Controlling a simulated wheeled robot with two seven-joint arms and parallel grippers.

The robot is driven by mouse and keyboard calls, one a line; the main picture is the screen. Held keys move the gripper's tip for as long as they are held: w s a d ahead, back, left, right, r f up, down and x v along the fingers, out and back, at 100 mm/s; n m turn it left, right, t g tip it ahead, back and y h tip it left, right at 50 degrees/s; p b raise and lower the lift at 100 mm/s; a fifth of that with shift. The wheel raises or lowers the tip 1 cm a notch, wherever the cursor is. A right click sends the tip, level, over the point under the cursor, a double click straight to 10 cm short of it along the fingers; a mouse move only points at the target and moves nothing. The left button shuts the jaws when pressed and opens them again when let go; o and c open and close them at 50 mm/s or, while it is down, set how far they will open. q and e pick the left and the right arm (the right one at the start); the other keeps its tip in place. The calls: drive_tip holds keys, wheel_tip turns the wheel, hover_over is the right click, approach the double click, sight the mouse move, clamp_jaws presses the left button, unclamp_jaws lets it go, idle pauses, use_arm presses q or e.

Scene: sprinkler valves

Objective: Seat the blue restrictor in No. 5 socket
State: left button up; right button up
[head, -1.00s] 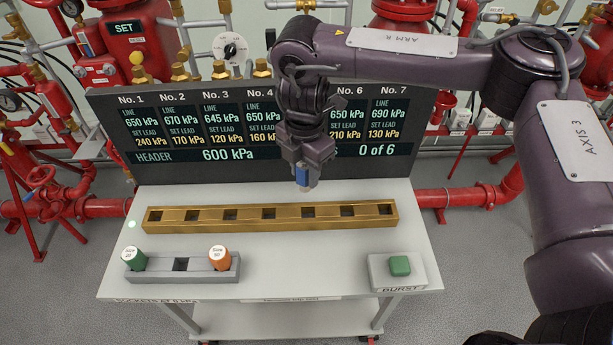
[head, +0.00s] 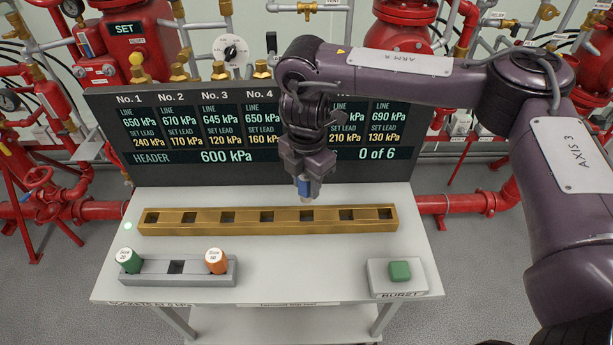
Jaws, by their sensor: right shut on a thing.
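The blue restrictor (head: 304,187) is held upright in my right gripper (head: 305,177), with its pale lower end pointing down. The brass bar (head: 247,228) has a row of square sockets along its top. The restrictor's lower end is just above or behind the No. 5 socket (head: 307,215), the fifth from the left. That socket looks dark and empty; I cannot tell the exact gap above it. My left gripper is not in view.
A grey rack (head: 207,278) at the front left holds a green restrictor (head: 129,260) and an orange one (head: 215,261), with an empty slot between. A BURST box with a green button (head: 400,271) stands front right. A dark display panel (head: 110,140) rises behind the bar.

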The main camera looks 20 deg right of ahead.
sight(307, 196)
wheel_tip(307, 196, down, 4)
drive_tip(key=shift+f+b, duration=0.1)
drive_tip(key=shift+b, duration=0.7)
drive_tip(key=shift+f, duration=0.3)
drive_tip(key=shift+f+b, duration=1.05)
drive_tip(key=shift+f, duration=1)
drive_tip(key=o, duration=1.1)
drive_tip(key=shift+r, duration=0.1)
